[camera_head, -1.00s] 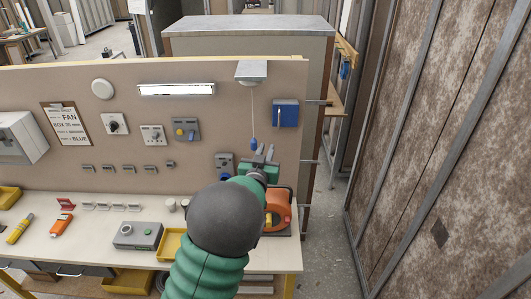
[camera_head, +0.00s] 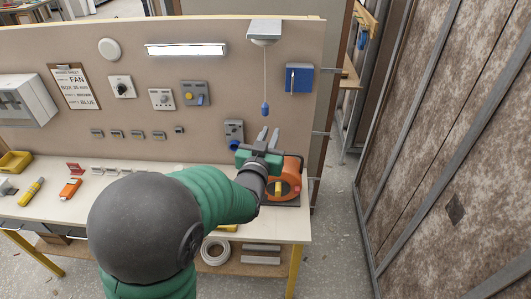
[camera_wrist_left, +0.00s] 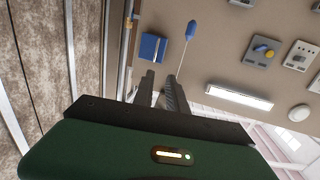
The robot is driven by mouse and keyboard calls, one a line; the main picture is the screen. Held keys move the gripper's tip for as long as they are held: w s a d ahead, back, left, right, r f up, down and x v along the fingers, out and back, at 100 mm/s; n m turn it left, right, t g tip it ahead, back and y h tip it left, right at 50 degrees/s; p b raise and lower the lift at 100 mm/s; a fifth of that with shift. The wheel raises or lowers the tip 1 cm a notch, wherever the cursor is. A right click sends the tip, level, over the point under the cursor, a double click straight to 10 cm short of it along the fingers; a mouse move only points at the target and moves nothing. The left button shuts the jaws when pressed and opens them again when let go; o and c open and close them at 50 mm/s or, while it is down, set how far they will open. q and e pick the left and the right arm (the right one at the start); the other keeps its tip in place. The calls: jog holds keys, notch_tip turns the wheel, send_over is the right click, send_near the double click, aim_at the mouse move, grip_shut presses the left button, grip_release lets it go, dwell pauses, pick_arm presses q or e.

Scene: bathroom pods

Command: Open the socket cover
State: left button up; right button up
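A grey wall socket with a round blue cover (camera_head: 234,145) is on the upright board above the bench, in the head view. The blue part seems to sit closed on the socket's lower half, but it is too small to be sure. My left gripper (camera_head: 268,138) is just right of this socket, in front of the board, fingers pointing up and toward it. Its two fingers are apart with nothing between them, also in the left wrist view (camera_wrist_left: 158,90). The blue-covered socket cannot be made out in the wrist view. My right gripper is not in view.
A blue box (camera_head: 299,79) and a hanging pull cord with a blue knob (camera_head: 265,109) are above my gripper. Other switches and sockets (camera_head: 161,99) line the board to the left.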

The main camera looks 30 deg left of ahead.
pick_arm(q)
jog(key=b+v, duration=0.1)
jog(key=v, duration=0.1)
jog(key=b+v, duration=0.2)
jog(key=v, duration=0.1)
jog(key=shift+s+a+f, duration=0.1)
jog(key=shift+s, duration=0.3)
